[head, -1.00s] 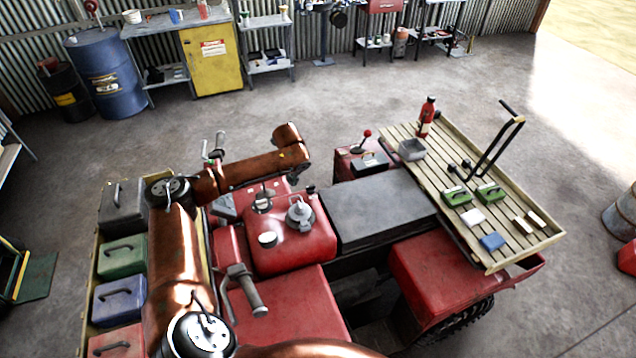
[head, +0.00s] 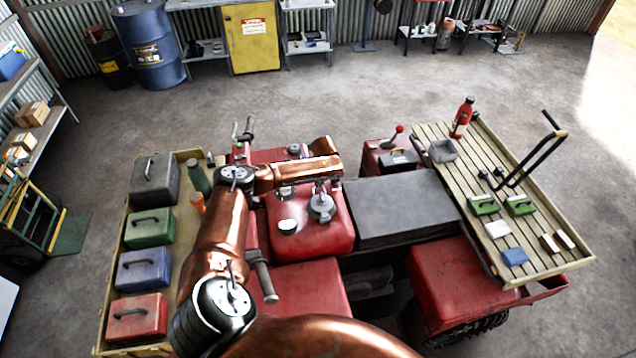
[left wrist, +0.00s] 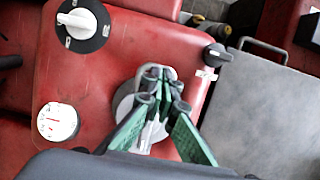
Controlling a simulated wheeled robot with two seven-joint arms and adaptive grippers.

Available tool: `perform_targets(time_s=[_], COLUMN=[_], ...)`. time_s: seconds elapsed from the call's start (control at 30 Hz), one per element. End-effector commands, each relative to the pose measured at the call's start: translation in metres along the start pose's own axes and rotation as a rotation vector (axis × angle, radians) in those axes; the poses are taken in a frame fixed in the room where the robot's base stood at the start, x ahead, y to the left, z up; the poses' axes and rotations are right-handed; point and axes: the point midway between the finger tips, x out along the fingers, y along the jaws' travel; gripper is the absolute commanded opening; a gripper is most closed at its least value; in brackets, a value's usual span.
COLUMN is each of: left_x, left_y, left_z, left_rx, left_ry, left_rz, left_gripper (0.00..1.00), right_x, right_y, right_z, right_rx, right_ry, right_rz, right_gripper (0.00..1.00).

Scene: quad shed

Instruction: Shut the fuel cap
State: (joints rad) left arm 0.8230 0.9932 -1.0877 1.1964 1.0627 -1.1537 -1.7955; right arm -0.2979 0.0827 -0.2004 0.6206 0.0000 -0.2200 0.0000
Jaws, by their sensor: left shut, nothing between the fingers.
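The red tank (head: 330,238) of the quad carries the grey metal fuel cap (head: 321,209) on its top. My left gripper (head: 322,187) points down over the tank, right at the cap's far side. In the left wrist view my left gripper (left wrist: 160,76) shows dark fingers with green sides, shut and empty. The pale grey fuel cap (left wrist: 123,104) lies behind and below the fingers, which hide much of it. I cannot tell whether the fingertips touch it, nor how far its lid is tilted. My right gripper is not in view.
A white round gauge (head: 287,228) and a black dial (left wrist: 83,25) sit on the tank. A handlebar grip (head: 262,277) stands near my left arm. The dark seat (head: 405,205) lies to the right, then a slatted rack (head: 475,190) with several items.

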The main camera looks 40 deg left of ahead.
Motion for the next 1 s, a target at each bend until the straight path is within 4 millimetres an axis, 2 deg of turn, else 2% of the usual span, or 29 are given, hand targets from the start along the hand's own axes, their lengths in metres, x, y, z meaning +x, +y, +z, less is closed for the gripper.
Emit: perform_targets(time_s=[0.07, 0.17, 0.6, 0.87, 1.0], left_x=[0.007, 0.014, 0.018, 0.038, 0.038], left_y=[-0.001, -0.001, 0.001, 0.001, 0.001], left_z=[0.0, 0.0, 0.0, -0.001, -0.001], left_rx=[-0.001, -0.002, -0.002, -0.004, -0.002], left_ry=[0.001, 0.001, 0.001, 0.002, 0.002], left_rz=[0.0, -0.001, -0.001, 0.0, 0.0], left_gripper=[0.0, 0.0, 0.0, 0.0, 0.0], right_x=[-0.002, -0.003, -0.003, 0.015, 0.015], right_y=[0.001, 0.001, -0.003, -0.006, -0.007], right_z=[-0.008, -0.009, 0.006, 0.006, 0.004], right_rx=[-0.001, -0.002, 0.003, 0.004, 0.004], right_ry=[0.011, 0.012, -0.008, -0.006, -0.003], right_rz=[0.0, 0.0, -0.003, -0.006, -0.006], right_gripper=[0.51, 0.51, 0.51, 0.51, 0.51])
